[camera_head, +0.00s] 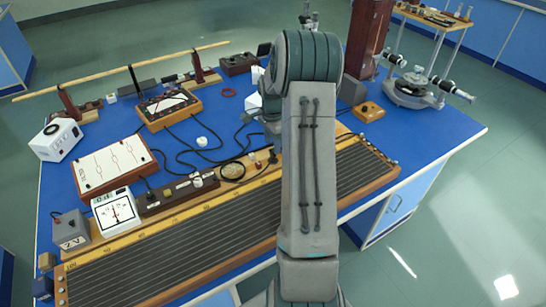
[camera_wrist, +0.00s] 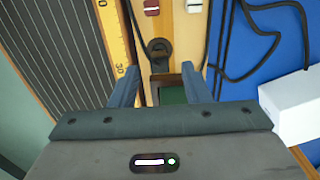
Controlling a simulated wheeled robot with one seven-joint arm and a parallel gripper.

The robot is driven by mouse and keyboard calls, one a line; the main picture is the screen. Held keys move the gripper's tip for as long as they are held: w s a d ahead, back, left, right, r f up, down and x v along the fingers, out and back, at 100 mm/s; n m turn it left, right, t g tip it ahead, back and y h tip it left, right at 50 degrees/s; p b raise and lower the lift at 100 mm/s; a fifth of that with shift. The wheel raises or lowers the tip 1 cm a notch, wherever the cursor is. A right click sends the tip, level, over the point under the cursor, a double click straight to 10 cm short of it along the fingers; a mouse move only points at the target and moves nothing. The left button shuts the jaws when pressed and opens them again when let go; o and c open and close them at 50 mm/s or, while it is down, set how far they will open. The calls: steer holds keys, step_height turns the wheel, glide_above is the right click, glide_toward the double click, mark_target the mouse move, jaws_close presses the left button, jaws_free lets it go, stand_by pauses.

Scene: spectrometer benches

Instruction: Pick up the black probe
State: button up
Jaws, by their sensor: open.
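A small black piece with a rounded top, which looks like the black probe (camera_wrist: 160,46), shows in the wrist view just beyond my fingertips. It stands on a wooden strip beside the yellow scale (camera_wrist: 116,38). My gripper (camera_wrist: 160,76) is open, with one finger on each side of the line to this piece and nothing visibly held between them. Its lower part and exact distance from the fingers are hard to tell. In the head view my arm hides most of this spot.
A long wooden board with dark wires (camera_head: 190,250) lies along the bench's front edge. Black cables (camera_wrist: 262,50) lie on the blue top. A white box (camera_wrist: 293,108) is close on the right in the wrist view. Meters and a wooden-framed panel (camera_head: 114,163) crowd the left.

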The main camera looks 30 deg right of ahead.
mark_target(273, 156)
steer(key=shift+d+f+p, duration=0.1)
steer(key=shift+f+p, duration=0.6)
steer(key=shift+f, duration=1.6)
jaws_close()
